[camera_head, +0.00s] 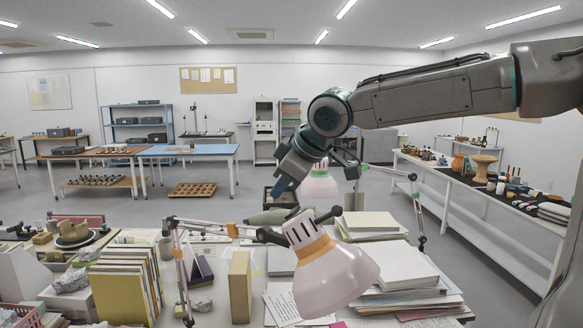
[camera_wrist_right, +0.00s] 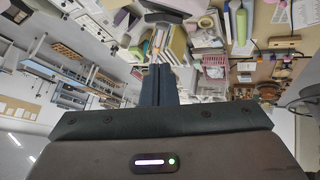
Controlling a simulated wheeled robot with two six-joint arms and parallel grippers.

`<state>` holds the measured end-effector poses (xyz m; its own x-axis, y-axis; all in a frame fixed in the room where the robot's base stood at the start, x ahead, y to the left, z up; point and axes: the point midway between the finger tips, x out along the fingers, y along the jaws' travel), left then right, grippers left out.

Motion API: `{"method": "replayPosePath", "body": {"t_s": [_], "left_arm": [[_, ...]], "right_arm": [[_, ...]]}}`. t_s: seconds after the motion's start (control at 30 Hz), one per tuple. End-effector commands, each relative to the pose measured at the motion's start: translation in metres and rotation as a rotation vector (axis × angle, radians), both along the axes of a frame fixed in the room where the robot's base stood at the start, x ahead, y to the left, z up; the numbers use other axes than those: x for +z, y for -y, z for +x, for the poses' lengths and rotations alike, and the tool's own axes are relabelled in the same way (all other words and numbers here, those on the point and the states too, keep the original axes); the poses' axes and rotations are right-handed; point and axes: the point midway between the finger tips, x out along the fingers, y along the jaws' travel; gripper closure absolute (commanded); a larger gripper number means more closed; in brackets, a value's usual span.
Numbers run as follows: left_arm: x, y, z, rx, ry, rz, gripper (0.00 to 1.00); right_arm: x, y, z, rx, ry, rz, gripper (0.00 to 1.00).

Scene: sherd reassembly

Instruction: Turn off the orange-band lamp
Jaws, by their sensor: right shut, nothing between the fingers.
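The orange-band lamp (camera_head: 335,278) stands at the front of the cluttered desk in the head view. It has a pale pink shade, an orange band round its neck and a jointed arm with orange joints. I cannot tell if it is lit. My right gripper (camera_head: 281,188) is shut and empty, pointing down, above and behind this lamp's head as the picture shows it. Its shut fingers also show in the right wrist view (camera_wrist_right: 160,72). A second pink lamp (camera_head: 319,189) stands behind, partly hidden by my right arm. My left gripper is out of view.
Stacked books and papers (camera_head: 395,268) lie right of the lamp. Upright folders (camera_head: 125,285) and a tan box (camera_head: 240,287) stand left of it. A side table (camera_head: 470,180) with pottery runs along the right. A blue-topped table (camera_head: 190,151) is farther back.

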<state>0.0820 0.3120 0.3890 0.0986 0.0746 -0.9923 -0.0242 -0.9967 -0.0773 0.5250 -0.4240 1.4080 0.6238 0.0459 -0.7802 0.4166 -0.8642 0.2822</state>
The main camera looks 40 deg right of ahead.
Motion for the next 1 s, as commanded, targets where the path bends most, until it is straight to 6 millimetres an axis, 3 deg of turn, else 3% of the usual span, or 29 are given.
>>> {"method": "replayPosePath", "body": {"t_s": [0.33, 0.83, 1.0], "left_arm": [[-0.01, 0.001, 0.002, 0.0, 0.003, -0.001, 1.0], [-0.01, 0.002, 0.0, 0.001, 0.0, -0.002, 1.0], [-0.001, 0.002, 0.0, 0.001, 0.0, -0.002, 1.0]], "right_arm": [[-0.022, 0.015, -0.016, 0.002, 0.006, 0.006, 1.0], [-0.024, 0.017, -0.019, -0.001, 0.005, 0.005, 1.0], [-0.024, 0.02, -0.02, -0.033, -0.003, 0.053, 1.0]]}}
